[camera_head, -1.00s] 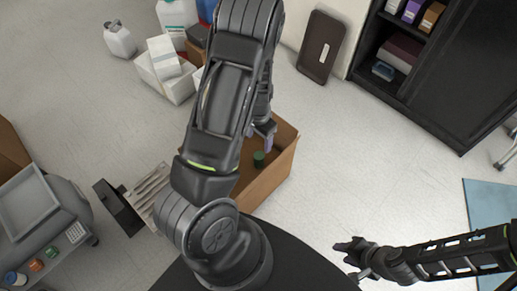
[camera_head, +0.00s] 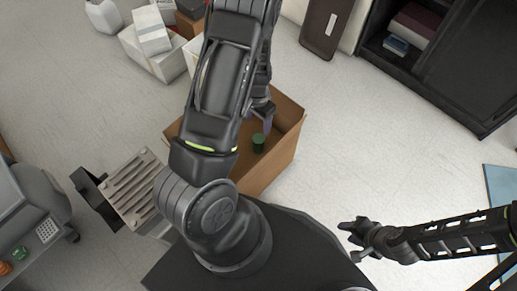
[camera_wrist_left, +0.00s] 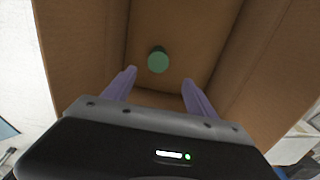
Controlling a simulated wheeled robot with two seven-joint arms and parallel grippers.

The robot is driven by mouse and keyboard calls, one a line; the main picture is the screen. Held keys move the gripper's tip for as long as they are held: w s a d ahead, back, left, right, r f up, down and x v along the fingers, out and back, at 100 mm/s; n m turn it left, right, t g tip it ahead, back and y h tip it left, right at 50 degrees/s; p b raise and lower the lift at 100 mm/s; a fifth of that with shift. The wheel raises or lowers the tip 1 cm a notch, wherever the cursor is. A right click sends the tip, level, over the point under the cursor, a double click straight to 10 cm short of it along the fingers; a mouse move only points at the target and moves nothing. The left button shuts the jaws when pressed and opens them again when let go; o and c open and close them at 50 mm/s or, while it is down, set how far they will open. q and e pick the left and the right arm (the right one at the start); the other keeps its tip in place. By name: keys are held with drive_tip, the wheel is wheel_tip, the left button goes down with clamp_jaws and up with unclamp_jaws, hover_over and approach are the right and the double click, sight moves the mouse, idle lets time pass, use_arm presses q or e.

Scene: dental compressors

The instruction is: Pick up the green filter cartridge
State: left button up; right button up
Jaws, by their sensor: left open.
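The green filter cartridge (camera_head: 258,143) stands inside an open cardboard box (camera_head: 283,150), against bare cardboard. In the left wrist view the green cartridge (camera_wrist_left: 158,60) lies ahead of the fingertips, roughly centred between them. My left gripper (camera_wrist_left: 155,85) is open and empty, its two purple fingers apart, pointing into the box. In the head view the left gripper (camera_head: 262,106) is partly hidden by my own arm, just above and beside the cartridge. My right gripper (camera_head: 350,232) is low on the right, away from the box; its finger opening is too small to judge.
White boxes (camera_head: 150,38) and a jug (camera_head: 104,16) stand at the back left. A black cabinet (camera_head: 455,60) is at the back right. A ribbed grey part (camera_head: 132,187) is left of the box. Floor right of the box is clear.

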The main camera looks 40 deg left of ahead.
sight(258, 138)
use_arm(q)
wheel_tip(258, 138, down, 8)
drive_tip(key=b, duration=0.5)
drive_tip(key=shift+r, duration=0.25)
use_arm(e)
wheel_tip(258, 138, down, 8)
drive_tip(key=shift+w+d+r, duration=0.2)
drive_tip(key=shift+w+d, duration=0.1)
drive_tip(key=shift+w, duration=0.15)
use_arm(q)
drive_tip(key=shift+f+b, duration=0.65)
drive_tip(key=shift+f, duration=0.65)
use_arm(e)
drive_tip(key=shift+f, duration=0.65)
use_arm(q)
drive_tip(key=f+b, duration=0.3)
drive_tip(key=f, duration=0.2)
drive_tip(key=shift+d+f, duration=0.15)
drive_tip(key=shift+d, duration=0.05)
use_arm(e)
drive_tip(key=f, duration=0.3)
drive_tip(key=shift+w+f, duration=0.15)
drive_tip(key=shift+w, duration=0.2)
